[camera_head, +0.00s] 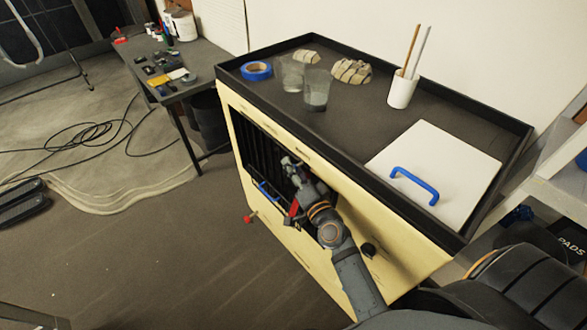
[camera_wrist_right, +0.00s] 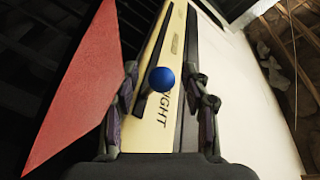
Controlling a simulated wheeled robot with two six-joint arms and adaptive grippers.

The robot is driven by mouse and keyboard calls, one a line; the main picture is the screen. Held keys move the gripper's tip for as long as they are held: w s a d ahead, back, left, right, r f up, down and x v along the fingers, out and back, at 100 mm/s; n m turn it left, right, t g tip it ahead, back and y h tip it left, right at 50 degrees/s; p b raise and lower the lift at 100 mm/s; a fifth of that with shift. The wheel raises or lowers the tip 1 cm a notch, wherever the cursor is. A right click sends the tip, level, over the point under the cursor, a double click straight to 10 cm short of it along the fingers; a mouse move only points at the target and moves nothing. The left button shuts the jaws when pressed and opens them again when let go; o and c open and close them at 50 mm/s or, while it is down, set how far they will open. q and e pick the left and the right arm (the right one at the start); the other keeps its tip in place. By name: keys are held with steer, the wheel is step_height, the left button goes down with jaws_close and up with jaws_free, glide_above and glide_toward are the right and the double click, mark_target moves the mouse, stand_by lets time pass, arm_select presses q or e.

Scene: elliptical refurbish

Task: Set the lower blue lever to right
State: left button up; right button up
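In the right wrist view a round blue lever knob (camera_wrist_right: 160,79) stands in front of a dark slot in a cream panel (camera_wrist_right: 150,138), with the printed letters "IGHT" beside it. My right gripper (camera_wrist_right: 167,95) is open, with one finger on each side of the knob and a gap to both. In the head view my right gripper (camera_head: 291,165) is at the front of the cream cabinet (camera_head: 330,185), near its dark barred opening. A blue bar (camera_head: 268,192) shows on the front, left of the gripper; I cannot tell if it is a lever. My left gripper is out of view.
A red plate (camera_wrist_right: 85,85) lies left of the fingers in the wrist view. A red knob (camera_head: 250,218) and a black knob (camera_head: 368,249) stick out of the cabinet front. The top tray holds glasses (camera_head: 316,92), a cup (camera_head: 401,90) and a blue-handled white lid (camera_head: 450,155).

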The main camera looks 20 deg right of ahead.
steer(key=s, duration=1.2)
steer(key=shift+d, duration=0.35)
stand_by(0.5)
